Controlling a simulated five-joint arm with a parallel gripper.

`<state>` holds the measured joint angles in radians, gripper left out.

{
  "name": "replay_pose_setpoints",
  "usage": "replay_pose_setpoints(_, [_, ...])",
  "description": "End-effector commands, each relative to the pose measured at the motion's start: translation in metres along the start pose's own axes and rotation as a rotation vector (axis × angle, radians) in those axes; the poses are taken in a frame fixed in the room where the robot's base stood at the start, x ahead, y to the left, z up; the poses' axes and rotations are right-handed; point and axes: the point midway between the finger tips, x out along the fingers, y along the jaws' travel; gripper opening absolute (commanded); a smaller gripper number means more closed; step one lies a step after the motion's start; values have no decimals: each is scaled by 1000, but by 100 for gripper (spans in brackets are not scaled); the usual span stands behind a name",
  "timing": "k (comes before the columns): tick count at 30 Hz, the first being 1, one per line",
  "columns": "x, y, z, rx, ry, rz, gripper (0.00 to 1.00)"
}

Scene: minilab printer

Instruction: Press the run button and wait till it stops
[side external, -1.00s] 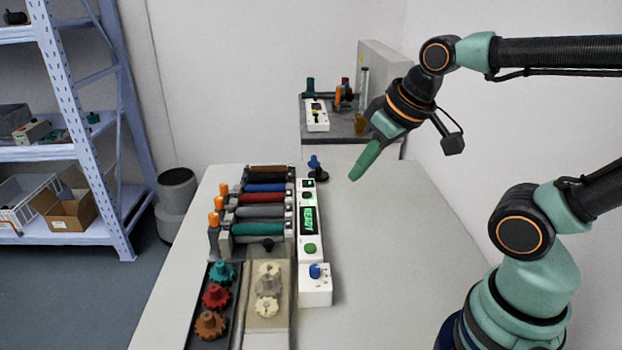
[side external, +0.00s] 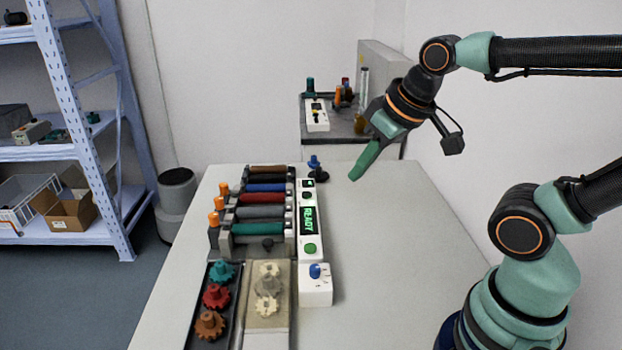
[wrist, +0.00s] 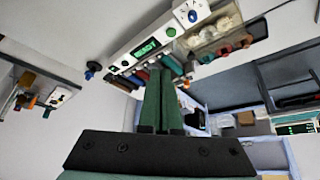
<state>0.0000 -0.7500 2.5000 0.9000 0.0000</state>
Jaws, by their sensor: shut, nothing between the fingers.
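The printer (side external: 262,212) stands on the table with several coloured rollers. Its white control panel (side external: 311,190) runs along the right side. The display (side external: 308,220) glows green and reads READY. A blue knob (side external: 315,271) is on a white box at the front. In the wrist view the display (wrist: 146,48) also reads READY. My gripper (side external: 354,178) is shut and empty, above the table to the right of the panel and apart from it.
Teal, red and brown gears (side external: 215,297) lie in a dark tray left of a beige plate (side external: 262,318) with pale gears. A blue-topped piece (side external: 315,165) stands behind the panel. A side bench (side external: 350,125) is at the back. The table's right half is clear.

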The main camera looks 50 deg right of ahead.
Motion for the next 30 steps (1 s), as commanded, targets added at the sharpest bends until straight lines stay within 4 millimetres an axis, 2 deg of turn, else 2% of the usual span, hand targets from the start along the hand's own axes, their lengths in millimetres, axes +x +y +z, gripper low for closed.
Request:
replay_pose_setpoints(11, [0, 0, 0, -2, 0, 0, 0])
replay_pose_setpoints(16, [1, -1, -3, -81, -18, -2, 0])
replay_pose_setpoints(20, [4, -2, -8, -254, -57, -10, 0])
replay_pose_setpoints(30, [17, -7, -27, -869, -173, -88, 0])
